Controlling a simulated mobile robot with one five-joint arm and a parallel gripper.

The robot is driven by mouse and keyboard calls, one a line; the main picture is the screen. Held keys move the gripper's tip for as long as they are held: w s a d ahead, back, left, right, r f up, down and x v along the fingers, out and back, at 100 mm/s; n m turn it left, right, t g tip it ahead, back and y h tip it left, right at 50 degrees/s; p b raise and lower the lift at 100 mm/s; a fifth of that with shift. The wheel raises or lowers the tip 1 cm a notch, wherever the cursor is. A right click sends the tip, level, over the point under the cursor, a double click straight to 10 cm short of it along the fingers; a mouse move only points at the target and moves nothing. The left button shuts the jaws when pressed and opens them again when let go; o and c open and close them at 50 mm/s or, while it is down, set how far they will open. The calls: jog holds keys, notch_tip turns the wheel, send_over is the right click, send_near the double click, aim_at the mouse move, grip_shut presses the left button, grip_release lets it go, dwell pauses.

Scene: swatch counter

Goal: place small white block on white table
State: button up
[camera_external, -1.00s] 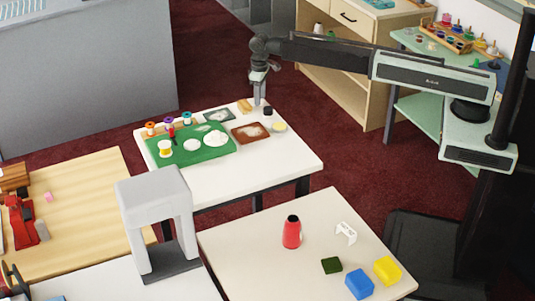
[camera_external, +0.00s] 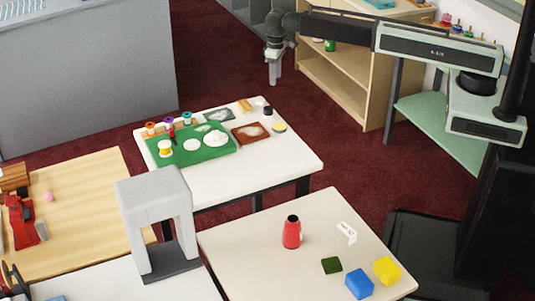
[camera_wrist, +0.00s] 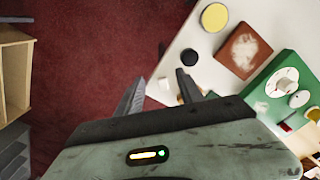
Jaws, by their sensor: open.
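The white table (camera_external: 275,165) stands in the middle of the external view; its corner also shows in the wrist view (camera_wrist: 175,35). In the wrist view a small white block (camera_wrist: 164,84) sits on the white table near its edge, beside a black-topped jar (camera_wrist: 190,57). My gripper (camera_external: 274,80) is raised beyond the table's far corner, fingers pointing down. In the wrist view its fingers (camera_wrist: 160,77) are apart, with the block seen between them and nothing held.
The white table also bears a green mat (camera_external: 215,150), a brown board (camera_external: 250,133), a yellow disc (camera_external: 279,127) and several spools. A near table holds a red bottle (camera_external: 291,232) and coloured blocks. A wooden shelf (camera_external: 350,90) stands right of my gripper. Red floor is open.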

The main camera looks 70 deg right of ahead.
jog(key=s+a, duration=0.1)
jog(key=s, duration=2.3)
jog(key=shift+a, duration=0.4)
